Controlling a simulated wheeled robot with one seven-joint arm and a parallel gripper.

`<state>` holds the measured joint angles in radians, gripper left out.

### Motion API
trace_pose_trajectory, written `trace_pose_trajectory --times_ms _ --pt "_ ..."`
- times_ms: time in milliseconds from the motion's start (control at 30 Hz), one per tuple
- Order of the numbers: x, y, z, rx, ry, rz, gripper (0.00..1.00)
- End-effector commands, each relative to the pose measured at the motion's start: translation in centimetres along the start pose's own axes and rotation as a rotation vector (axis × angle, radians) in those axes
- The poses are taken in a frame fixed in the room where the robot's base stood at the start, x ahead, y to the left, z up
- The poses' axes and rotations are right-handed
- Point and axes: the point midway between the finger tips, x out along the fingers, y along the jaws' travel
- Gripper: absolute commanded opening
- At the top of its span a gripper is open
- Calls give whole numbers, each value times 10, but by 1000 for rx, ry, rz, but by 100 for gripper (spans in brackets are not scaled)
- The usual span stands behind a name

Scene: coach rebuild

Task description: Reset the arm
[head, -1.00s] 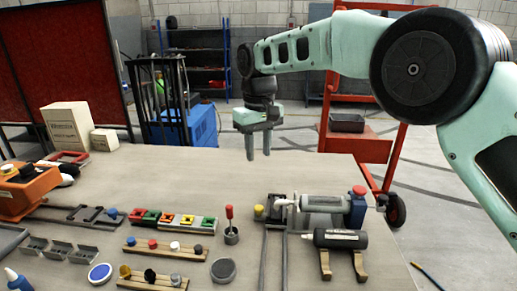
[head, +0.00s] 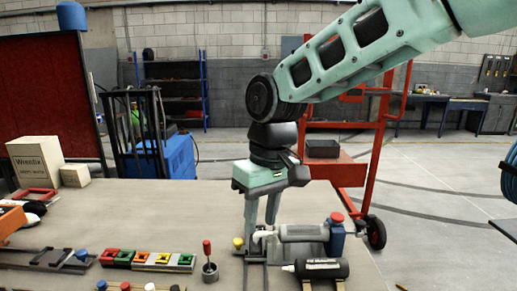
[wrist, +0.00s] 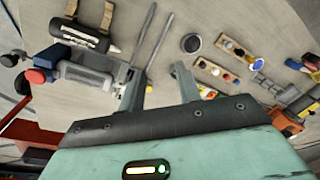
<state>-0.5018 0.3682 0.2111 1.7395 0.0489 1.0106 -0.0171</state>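My gripper (head: 261,222) hangs fingers-down over the workbench (head: 140,215), in front of the grey cylinder tool (head: 305,233) in the head view. In the wrist view my gripper (wrist: 157,84) shows two fingers spread apart with nothing between them. The bench top and two grey rods (wrist: 153,38) show beyond the fingertips. I cannot tell from the head view how far the tips are above the bench.
The grey tool has a blue block with a red knob (head: 336,235). A black cylinder (head: 320,268) lies in front. A red-topped pin in a cup (head: 209,262) and a row of coloured blocks (head: 147,260) stand left.

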Motion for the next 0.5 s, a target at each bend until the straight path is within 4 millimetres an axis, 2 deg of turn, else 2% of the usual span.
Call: trace_pose_trajectory --times_ms 33,300,400,500 --pt "1 -4 23 -1 0 0 34" --pt "24 -18 140 -1 6 23 34" --pt "35 -18 181 4 6 41 34" --pt "45 -16 212 9 5 58 34"
